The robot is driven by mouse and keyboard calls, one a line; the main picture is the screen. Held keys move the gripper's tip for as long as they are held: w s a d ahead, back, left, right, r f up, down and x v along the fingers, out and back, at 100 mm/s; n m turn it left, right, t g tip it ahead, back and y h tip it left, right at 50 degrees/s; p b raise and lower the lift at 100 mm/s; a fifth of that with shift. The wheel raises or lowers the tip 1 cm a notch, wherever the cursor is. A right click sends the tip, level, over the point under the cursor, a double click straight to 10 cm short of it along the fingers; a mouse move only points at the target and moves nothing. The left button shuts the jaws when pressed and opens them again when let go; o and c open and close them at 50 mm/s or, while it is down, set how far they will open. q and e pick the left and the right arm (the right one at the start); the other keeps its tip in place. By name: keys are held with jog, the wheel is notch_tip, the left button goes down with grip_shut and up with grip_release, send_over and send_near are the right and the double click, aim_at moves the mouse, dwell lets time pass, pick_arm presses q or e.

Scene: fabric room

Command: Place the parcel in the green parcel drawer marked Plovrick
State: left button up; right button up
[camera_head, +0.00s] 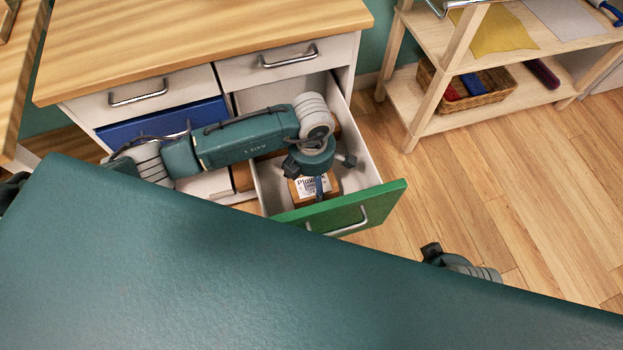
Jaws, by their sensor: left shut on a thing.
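The parcel (299,194), a small brown box with a white label whose print starts like "Plov", is inside the open drawer near its front. The drawer has a green front (370,206) with a metal handle and pale inner walls. My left gripper (321,184) reaches down into the drawer and is shut on the parcel. The arm and gripper hide part of the parcel, and I cannot tell whether it touches the drawer floor. My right gripper (432,253) shows only partly at the lower right, above the wooden floor; its fingers are not clear.
The cabinet has a wooden top (200,40), pale upper drawers (138,97) and a blue drawer front (165,124). Another brown item (336,124) shows behind my arm in the drawer. A wooden shelf (400,95) with a wicker basket (490,97) stands at right. Floor between is clear.

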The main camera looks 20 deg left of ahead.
aim_at(311, 180)
pick_arm(q)
jog(key=shift+f, duration=0.1)
jog(key=o, duration=1.3)
jog(key=shift+c, duration=0.2)
pick_arm(e)
jog(key=shift+r, duration=0.4)
pick_arm(q)
jog(key=shift+r, duration=0.2)
notch_tip(311, 180, up, 12)
jog(key=p, duration=0.2)
pick_arm(e)
notch_tip(311, 180, down, 9)
jog(key=shift+s+r+g, duration=0.2)
jog(key=shift+s+g, duration=0.1)
jog(key=shift+s, duration=0.1)
